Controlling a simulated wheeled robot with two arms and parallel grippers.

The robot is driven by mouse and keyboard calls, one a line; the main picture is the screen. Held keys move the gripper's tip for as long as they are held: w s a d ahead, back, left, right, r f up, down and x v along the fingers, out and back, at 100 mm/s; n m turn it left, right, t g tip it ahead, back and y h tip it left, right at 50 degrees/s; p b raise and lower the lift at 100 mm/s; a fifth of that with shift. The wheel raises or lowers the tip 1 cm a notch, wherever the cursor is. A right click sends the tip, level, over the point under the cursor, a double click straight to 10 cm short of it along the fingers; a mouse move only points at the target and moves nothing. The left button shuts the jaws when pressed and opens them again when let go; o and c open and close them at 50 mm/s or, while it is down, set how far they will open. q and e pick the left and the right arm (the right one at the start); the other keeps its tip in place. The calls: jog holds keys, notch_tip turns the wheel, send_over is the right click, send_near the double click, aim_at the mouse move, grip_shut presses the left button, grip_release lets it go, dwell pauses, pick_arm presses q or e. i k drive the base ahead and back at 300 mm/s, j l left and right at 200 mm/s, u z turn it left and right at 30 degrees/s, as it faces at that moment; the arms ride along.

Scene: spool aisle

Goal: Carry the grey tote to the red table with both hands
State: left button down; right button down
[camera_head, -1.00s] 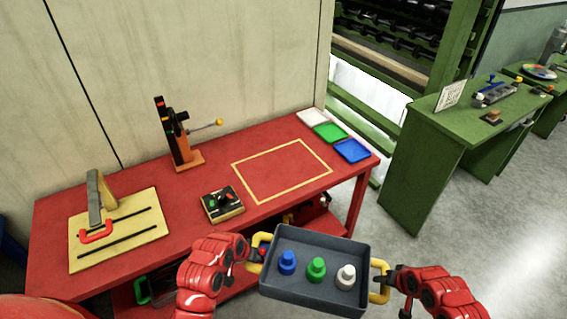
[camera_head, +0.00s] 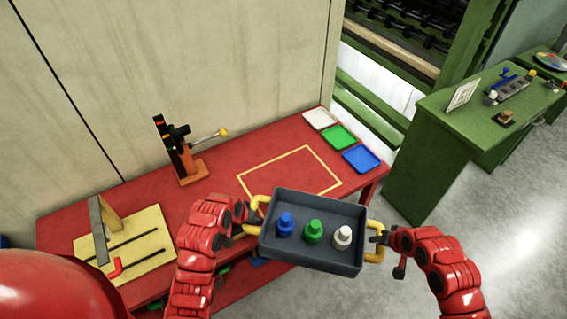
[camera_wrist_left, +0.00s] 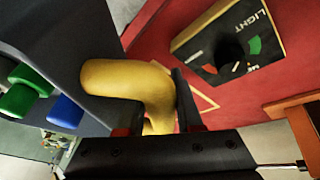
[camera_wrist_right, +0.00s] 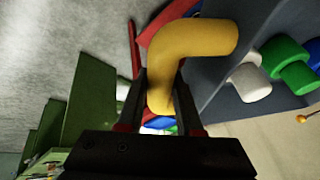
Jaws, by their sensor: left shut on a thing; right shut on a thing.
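The grey tote (camera_head: 300,257) is held up in front of the red table (camera_head: 228,160), level or nearly so. It carries a blue (camera_head: 286,224), a green (camera_head: 314,231) and a white (camera_head: 342,237) peg-like piece. My left gripper (camera_head: 249,213) is shut on the tote's left yellow handle, which shows large in the left wrist view (camera_wrist_left: 135,80). My right gripper (camera_head: 381,239) is shut on the right yellow handle, also seen in the right wrist view (camera_wrist_right: 195,45). The tote hides the near part of a yellow-outlined area (camera_head: 290,168) on the table.
White (camera_head: 320,118), green (camera_head: 340,137) and blue (camera_head: 361,159) trays lie at the table's far right. A LIGHT control box (camera_wrist_left: 232,45) is close to my left gripper. A green bench (camera_head: 430,150) stands right.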

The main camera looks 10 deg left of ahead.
aim_at(288, 180)
jog(key=i+j, duration=0.65)
jog(key=i, duration=0.2)
